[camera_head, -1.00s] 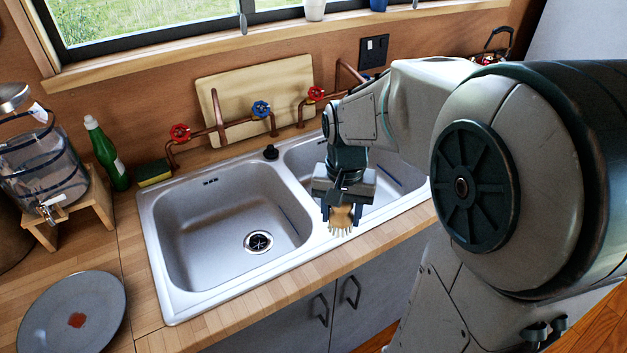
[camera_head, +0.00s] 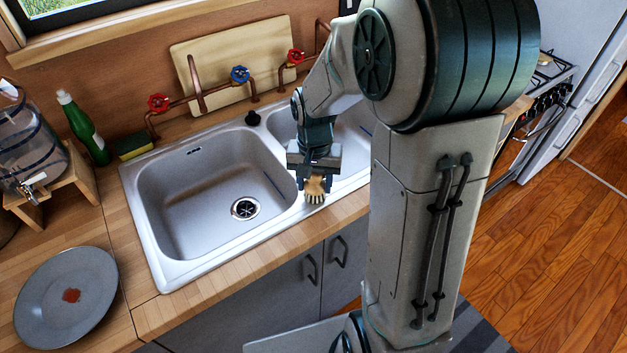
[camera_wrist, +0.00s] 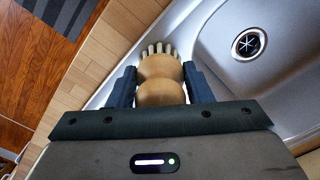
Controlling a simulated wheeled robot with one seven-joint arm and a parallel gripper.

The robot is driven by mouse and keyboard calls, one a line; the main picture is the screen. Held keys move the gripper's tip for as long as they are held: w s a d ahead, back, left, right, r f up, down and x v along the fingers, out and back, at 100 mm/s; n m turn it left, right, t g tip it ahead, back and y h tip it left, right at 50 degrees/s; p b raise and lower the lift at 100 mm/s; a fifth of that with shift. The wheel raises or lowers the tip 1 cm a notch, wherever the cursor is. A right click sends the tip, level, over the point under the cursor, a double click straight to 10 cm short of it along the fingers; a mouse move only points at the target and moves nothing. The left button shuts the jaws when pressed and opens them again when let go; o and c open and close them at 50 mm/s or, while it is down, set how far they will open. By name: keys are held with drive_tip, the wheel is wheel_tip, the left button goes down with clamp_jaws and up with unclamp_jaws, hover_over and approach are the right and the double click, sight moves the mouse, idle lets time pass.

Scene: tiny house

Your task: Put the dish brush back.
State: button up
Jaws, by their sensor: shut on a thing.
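The dish brush (camera_head: 315,188) has a rounded tan wooden body and pale bristles. My gripper (camera_head: 313,174) is shut on it, over the front part of the divider between the two sink basins. In the wrist view the brush (camera_wrist: 160,82) sits between the two dark fingers of my gripper (camera_wrist: 160,88), with its bristles pointing away toward the sink's front rim. I cannot tell whether the bristles touch the sink. The double steel sink (camera_head: 160,235) is set in the wooden counter. The left basin is empty; my arm hides part of the right basin.
A grey plate (camera_head: 38,300) with a red stain lies on the counter at left. A green bottle (camera_head: 84,130), a yellow-green sponge (camera_head: 133,146) and a water dispenser (camera_head: 30,150) stand behind it. Copper taps (camera_head: 197,85) and a cutting board (camera_head: 215,58) are behind the sink.

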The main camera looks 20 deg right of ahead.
drive_tip(key=shift+f, duration=0.2)
drive_tip(key=o, duration=1)
drive_tip(key=shift+r, duration=0.1)
wheel_tip(320, 180, up, 12)
drive_tip(key=shift+f, duration=0.15)
drive_tip(key=shift+s+r, duration=0.15)
drive_tip(key=shift+r, duration=0.05)
drive_tip(key=s+n+t, duration=0.1)
drive_tip(key=s, duration=0.3)
drive_tip(key=s+n+t, duration=0.1)
drive_tip(key=s+n, duration=0.1)
drive_tip(key=s, duration=0.3)
drive_tip(key=s+f+n+t, duration=0.1)
drive_tip(key=s, duration=0.4)
drive_tip(key=shift+a+n, duration=0.1)
drive_tip(key=shift+n, duration=0.3)
